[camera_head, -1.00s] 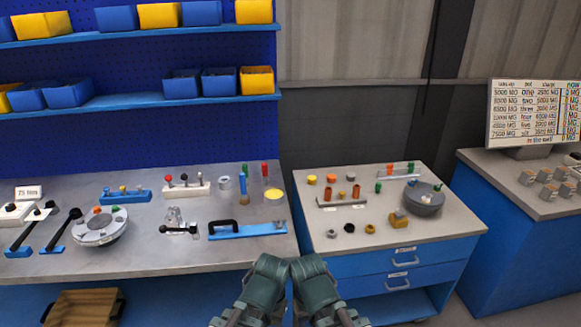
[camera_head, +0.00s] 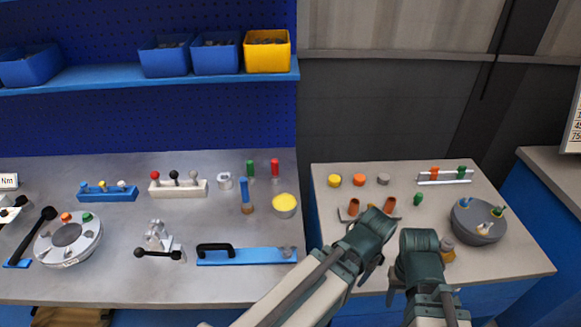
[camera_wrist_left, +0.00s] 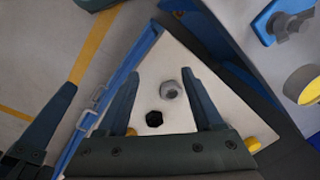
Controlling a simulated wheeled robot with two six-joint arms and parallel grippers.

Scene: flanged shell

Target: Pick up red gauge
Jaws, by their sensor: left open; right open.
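The red gauge (camera_head: 275,168) is a small upright pin with a red top at the back right of the left bench, next to a similar green-topped one. My left gripper (camera_wrist_left: 161,76) is open and empty, pointing down above the right bench; a grey nut (camera_wrist_left: 172,90) and a black nut (camera_wrist_left: 154,118) show between its fingers. In the head view my left arm crosses the gap between the benches, well in front of the red gauge. My right gripper (camera_head: 419,250) is open over the right bench's front; its fingertips are mostly hidden.
A yellow-topped cup (camera_head: 285,204) and a blue-handled tool (camera_head: 245,194) stand near the red gauge. A blue bar with a black handle (camera_head: 216,249) lies in front. A grey round fixture (camera_head: 478,222) and several small parts occupy the right bench. A shelf with bins (camera_head: 215,57) hangs above.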

